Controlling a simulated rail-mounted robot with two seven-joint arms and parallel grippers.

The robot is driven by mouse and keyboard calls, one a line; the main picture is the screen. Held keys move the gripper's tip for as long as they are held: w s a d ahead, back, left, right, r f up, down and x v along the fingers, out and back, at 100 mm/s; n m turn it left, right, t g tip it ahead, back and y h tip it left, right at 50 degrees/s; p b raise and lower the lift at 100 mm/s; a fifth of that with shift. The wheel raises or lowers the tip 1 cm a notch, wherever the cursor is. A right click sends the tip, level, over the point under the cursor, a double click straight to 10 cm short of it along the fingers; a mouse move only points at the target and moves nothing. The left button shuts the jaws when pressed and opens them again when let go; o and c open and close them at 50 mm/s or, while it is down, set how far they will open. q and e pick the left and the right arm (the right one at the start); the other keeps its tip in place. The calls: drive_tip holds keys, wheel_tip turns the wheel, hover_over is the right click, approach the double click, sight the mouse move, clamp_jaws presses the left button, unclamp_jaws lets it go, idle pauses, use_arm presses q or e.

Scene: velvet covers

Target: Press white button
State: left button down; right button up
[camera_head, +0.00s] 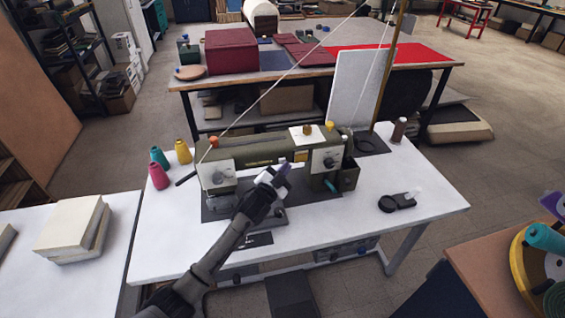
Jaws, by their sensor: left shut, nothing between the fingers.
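An olive-green sewing machine (258,152) stands on the white table (425,205). It has a pale panel with a round dial (218,175) at its left end and another pale panel with a dial (326,159) at its right. No separate white button can be made out at this size; the gripper may hide part of the machine's front. My left gripper (287,170) is shut and empty, close in front of the machine's middle, left of the right panel. Whether it touches the machine cannot be told. My right gripper is not in view.
Pink, teal and yellow thread cones (158,176) stand left of the machine. A brown spool (398,130) stands at the table's back right, and a black object (396,202) lies at the right. A thin thread runs up from the machine. The table's right front is clear.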

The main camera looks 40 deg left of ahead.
use_arm(q)
drive_tip(key=shift+w+a, duration=0.1)
drive_tip(key=shift+a, duration=0.1)
idle(0.5)
drive_tip(key=shift+w+a, duration=0.15)
drive_tip(key=shift+a, duration=0.05)
drive_tip(key=shift+w+a, duration=0.1)
drive_tip(key=shift+a, duration=0.05)
idle(0.6)
drive_tip(key=shift+s+d+p, duration=0.4)
drive_tip(key=shift+d+p, duration=0.1)
drive_tip(key=shift+d, duration=0.05)
idle(0.3)
